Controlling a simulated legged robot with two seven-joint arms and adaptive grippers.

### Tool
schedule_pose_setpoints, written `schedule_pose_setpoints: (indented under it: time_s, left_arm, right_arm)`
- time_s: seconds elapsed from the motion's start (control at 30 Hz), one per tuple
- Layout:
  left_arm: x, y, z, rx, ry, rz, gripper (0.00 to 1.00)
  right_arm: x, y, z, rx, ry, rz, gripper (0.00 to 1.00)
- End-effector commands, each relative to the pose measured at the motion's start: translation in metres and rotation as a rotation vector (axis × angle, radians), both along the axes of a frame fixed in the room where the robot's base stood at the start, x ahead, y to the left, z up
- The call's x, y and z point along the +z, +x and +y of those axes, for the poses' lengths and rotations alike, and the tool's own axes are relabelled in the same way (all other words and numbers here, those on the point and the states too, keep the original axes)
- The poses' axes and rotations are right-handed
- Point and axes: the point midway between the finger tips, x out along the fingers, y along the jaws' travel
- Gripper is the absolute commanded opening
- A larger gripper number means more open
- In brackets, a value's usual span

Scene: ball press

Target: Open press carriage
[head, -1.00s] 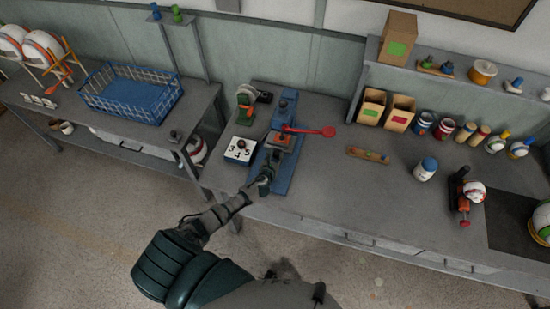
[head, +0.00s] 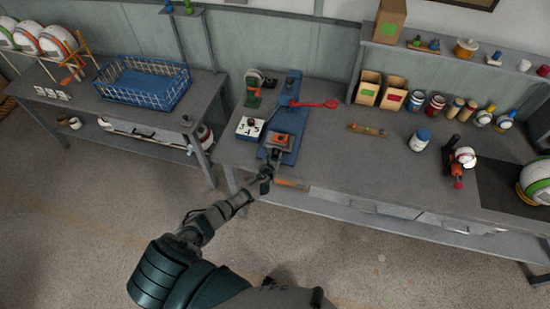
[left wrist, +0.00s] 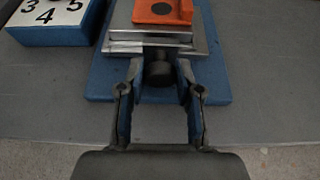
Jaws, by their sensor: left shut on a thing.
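The press has a blue base (head: 292,156) near the table's front edge and a red lever (head: 318,104) pointing right. Its carriage, a silver block with an orange insert (head: 283,139), sits toward the front of the base, clear of the lever. The insert also shows at the top of the left wrist view (left wrist: 162,11). My left gripper (head: 270,166) is at the carriage's front. In the left wrist view its two fingers are shut around the carriage's dark round knob (left wrist: 158,73). My right gripper is not in view.
A white-topped number box (head: 250,128) stands close left of the press, with a green device (head: 253,90) behind it. A small wooden strip (head: 367,130) and a blue-lidded jar (head: 420,140) lie to the right. Between them and the press the tabletop is bare.

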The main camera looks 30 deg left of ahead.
Motion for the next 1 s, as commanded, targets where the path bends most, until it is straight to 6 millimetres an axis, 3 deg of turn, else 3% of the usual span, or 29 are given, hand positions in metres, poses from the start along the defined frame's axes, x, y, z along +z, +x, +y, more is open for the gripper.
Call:
schedule_pose_setpoints:
  time_s: [0.1, 0.13, 0.2, 0.43, 0.63, 0.77, 1.0]
  left_arm:
    - [-0.002, -0.002, -0.002, -0.001, -0.001, 0.004, 0.0]
    - [-0.002, -0.002, -0.002, 0.0, 0.0, 0.004, 0.42]
    - [-0.002, -0.002, -0.003, 0.0, 0.001, 0.004, 0.59]
    - [0.0, -0.001, -0.005, 0.0, 0.003, 0.002, 0.59]
    - [0.002, -0.007, -0.004, 0.0, 0.004, 0.001, 0.59]
    - [0.008, -0.023, -0.007, -0.002, 0.004, 0.001, 0.59]
    - [0.025, -0.067, -0.018, -0.003, 0.002, 0.004, 0.59]
  right_arm:
    - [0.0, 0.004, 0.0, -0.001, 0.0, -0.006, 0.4]
    - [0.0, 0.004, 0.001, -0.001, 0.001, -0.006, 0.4]
    - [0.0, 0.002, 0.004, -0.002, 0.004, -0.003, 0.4]
    - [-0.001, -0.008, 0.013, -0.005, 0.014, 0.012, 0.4]
    - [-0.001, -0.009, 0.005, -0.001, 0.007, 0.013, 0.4]
    - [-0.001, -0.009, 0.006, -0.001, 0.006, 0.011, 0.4]
    - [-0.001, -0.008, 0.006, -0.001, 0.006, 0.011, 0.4]
